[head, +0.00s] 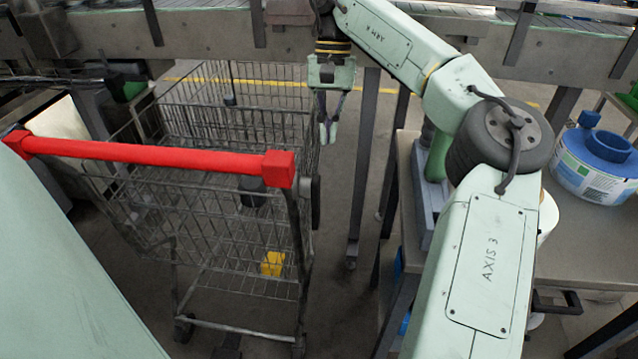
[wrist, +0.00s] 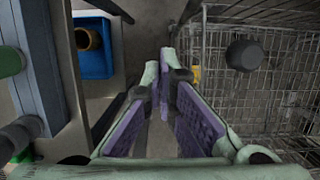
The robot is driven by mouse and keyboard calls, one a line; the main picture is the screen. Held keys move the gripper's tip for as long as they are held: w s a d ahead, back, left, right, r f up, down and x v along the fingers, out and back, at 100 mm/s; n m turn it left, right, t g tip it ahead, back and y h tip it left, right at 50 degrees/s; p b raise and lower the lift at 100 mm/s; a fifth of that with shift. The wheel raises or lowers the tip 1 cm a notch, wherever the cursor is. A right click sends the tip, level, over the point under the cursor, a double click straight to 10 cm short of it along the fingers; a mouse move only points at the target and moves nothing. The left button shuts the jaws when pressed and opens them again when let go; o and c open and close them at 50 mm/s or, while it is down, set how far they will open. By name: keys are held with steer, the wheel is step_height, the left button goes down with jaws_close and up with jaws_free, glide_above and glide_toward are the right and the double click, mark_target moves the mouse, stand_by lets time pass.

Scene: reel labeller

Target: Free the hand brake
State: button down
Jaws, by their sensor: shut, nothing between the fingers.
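A wire shopping cart (head: 200,215) with a red push bar (head: 150,152) stands left of my arm; its mesh also fills the right of the wrist view (wrist: 285,100). A round black knob (wrist: 245,55) sits at the mesh in the wrist view. A yellow part (head: 272,263) shows low in the cart. Which part is the hand brake I cannot tell for certain. My gripper (head: 328,132) points down beside the cart's right side, behind the push bar. Its purple-padded fingers (wrist: 160,68) are shut and empty, apart from the black knob.
A workbench (head: 590,235) with a blue-and-white tub (head: 597,165) stands at the right. A blue bin (wrist: 93,62) holding a brown roll shows in the wrist view. A conveyor (head: 200,35) crosses the back. A narrow floor gap lies between cart and bench.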

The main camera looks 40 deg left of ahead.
steer(key=shift+d, duration=0.1)
steer(key=s+d+f+p, duration=0.2)
steer(key=s+f, duration=0.3)
steer(key=f, duration=0.4)
steer(key=shift+s+d+f, duration=0.25)
steer(key=shift+s+d, duration=0.15)
steer(key=shift+d, duration=0.3)
steer(key=shift+f, duration=0.25)
